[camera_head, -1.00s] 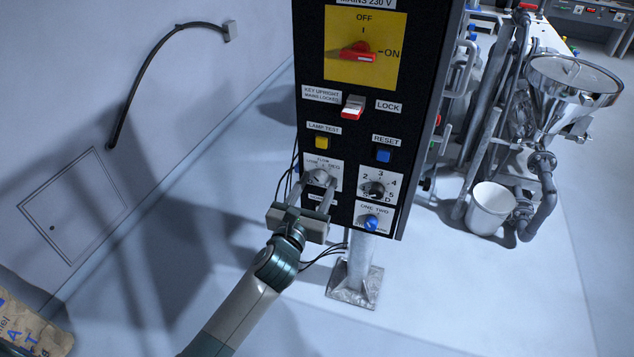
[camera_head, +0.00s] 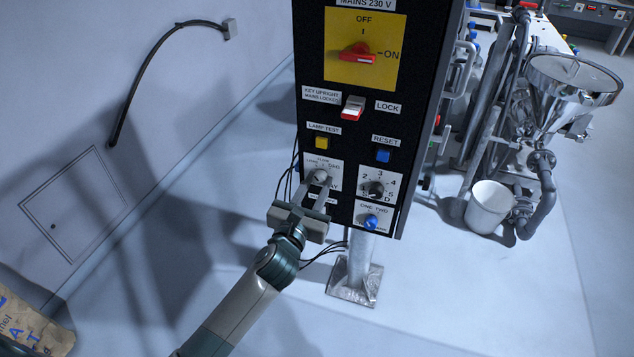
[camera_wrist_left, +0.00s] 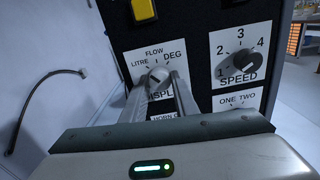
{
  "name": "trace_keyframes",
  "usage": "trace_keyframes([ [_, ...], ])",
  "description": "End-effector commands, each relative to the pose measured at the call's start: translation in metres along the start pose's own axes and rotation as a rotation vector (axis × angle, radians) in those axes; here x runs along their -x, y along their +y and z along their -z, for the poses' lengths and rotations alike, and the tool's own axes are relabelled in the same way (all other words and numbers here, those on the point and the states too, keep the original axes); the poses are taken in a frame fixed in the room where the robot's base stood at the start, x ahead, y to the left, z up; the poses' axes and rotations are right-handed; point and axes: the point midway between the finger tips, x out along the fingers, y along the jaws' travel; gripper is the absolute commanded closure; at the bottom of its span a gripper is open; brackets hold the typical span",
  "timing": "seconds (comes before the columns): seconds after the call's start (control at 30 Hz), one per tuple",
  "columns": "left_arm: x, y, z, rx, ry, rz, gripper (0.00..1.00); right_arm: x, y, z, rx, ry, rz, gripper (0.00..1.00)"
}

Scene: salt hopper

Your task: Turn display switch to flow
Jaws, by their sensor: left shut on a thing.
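The display switch (camera_head: 320,176) is a small grey knob on a white plate, low on the left of the black panel. It also shows in the left wrist view (camera_wrist_left: 158,76), below the words LITRE, FLOW and DEG. My left gripper (camera_head: 316,186) reaches up to it from below, its two fingers on either side of the knob. In the left wrist view the fingers (camera_wrist_left: 160,88) are shut on the knob and cover part of the plate's lettering. I cannot read clearly which mark the knob points to. My right gripper is out of view.
The speed knob (camera_head: 376,189) is close to the right, with a blue one-two knob (camera_head: 371,222) below it. A yellow lamp-test button (camera_head: 321,143) and blue reset button (camera_head: 383,156) sit above. A red main switch (camera_head: 352,57) is higher. A steel hopper (camera_head: 560,90) stands at right.

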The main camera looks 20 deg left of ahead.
Motion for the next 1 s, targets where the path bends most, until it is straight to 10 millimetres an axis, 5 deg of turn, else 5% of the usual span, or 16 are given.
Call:
trace_keyframes([
  [0.7,0.0,0.001,-0.004,-0.541,0.003,0.002,0.95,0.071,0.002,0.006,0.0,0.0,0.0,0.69],
  [1.0,0.0,0.001,-0.002,-0.683,0.002,0.001,0.95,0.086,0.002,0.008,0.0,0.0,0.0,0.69],
])
